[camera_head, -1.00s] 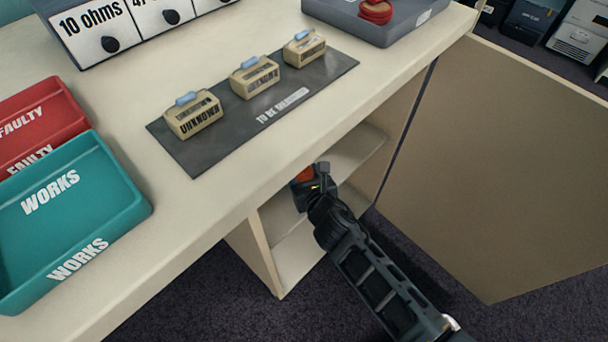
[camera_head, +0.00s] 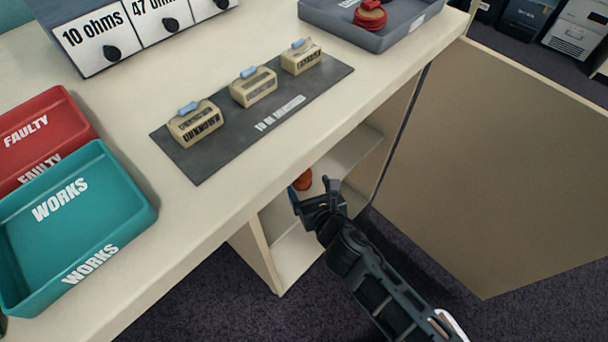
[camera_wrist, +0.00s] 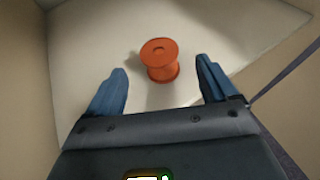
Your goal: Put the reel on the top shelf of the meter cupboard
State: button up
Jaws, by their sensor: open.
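An orange reel (camera_wrist: 160,62) stands upright on a pale shelf (camera_wrist: 95,45) in the wrist view, beyond and between my fingertips. In the head view the reel (camera_head: 303,181) is partly visible on the upper shelf (camera_head: 352,152) of the open cupboard under the counter. My gripper (camera_head: 315,190) is open at the cupboard's front. Its two blue fingers (camera_wrist: 162,85) are spread wide and do not touch the reel. The back of the shelf is hidden by the counter in the head view.
The cupboard door (camera_head: 500,170) hangs open on the right. The counter edge lies just above my gripper. A lower shelf (camera_head: 296,252) shows below. On the counter are a grey tray (camera_head: 410,35) with a red item, a dark mat (camera_head: 215,160), and teal (camera_head: 75,235) and red (camera_head: 45,135) trays.

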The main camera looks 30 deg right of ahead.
jog(key=v, duration=0.5)
jog(key=shift+s+r+p, duration=0.1)
jog(key=shift+s+p, duration=0.2)
jog(key=shift+p, duration=0.05)
jog(key=s+r+m+y, duration=0.1)
jog(key=s+r+m, duration=0.3)
jog(key=s+m, duration=0.55)
jog(key=s+r+m+y, duration=0.1)
jog(key=s+r+m, duration=0.2)
jog(key=s+m, duration=0.6)
jog(key=s+r+m, duration=0.5)
jog(key=r+m, duration=0.2)
jog(key=m, duration=0.1)
jog(key=s+d+r+m+t, duration=0.1)
jog(key=s+r+m, duration=0.5)
jog(key=r+m, duration=0.1)
jog(key=shift+d+r+m+t, duration=0.25)
jog(key=shift+r+m+t, duration=0.1)
jog(key=shift+r, duration=0.45)
